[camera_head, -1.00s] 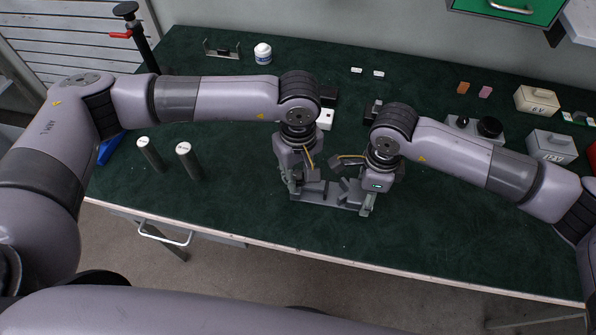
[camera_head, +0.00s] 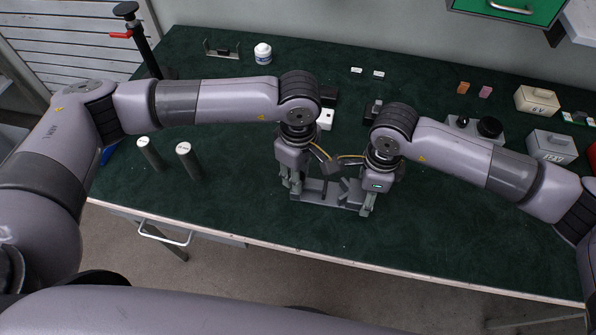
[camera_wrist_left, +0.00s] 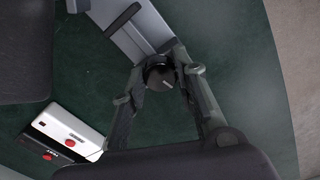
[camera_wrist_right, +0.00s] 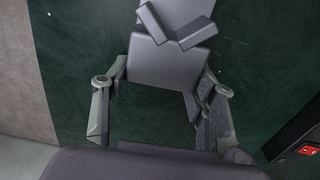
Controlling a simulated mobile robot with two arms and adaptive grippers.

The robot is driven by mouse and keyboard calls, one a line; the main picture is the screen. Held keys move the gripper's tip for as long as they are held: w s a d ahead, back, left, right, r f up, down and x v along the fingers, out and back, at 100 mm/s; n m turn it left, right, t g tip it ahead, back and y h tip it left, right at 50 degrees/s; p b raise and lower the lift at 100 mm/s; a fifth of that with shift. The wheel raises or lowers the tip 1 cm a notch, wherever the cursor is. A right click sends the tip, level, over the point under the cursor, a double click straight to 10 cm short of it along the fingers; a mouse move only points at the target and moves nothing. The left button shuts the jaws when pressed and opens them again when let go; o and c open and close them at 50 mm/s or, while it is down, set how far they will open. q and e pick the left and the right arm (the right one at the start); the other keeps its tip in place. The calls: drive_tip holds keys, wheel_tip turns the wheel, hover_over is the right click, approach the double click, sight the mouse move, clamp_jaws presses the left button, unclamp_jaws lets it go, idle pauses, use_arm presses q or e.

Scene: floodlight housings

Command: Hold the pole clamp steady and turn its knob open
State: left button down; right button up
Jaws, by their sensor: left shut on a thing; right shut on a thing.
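The pole clamp (camera_head: 328,192) is a grey metal piece with a flat base plate and V-shaped jaws, on the green bench top near its front edge. My left gripper (camera_head: 293,187) is at the clamp's left end. In the left wrist view its fingers close from both sides on a round black knob (camera_wrist_left: 159,74) with a pale mark. My right gripper (camera_head: 369,203) is at the clamp's right end. In the right wrist view its fingers are shut on the grey clamp body (camera_wrist_right: 165,66), one on each side. The knob is hidden in the head view.
Two dark upright cylinders (camera_head: 188,161) with pale tops stand to the left. A white box (camera_head: 325,119) and dark boxes stand behind the clamp. A white jar (camera_head: 263,53) is further back. The bench's front edge (camera_head: 330,258) is close to the clamp.

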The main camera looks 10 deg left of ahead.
use_arm(q)
drive_tip(key=shift+n, duration=0.6)
drive_tip(key=c, duration=1.2)
unclamp_jaws()
drive_tip(key=shift+c, duration=0.2)
drive_tip(key=shift+r, duration=0.1)
wheel_tip(320, 180, up, 12)
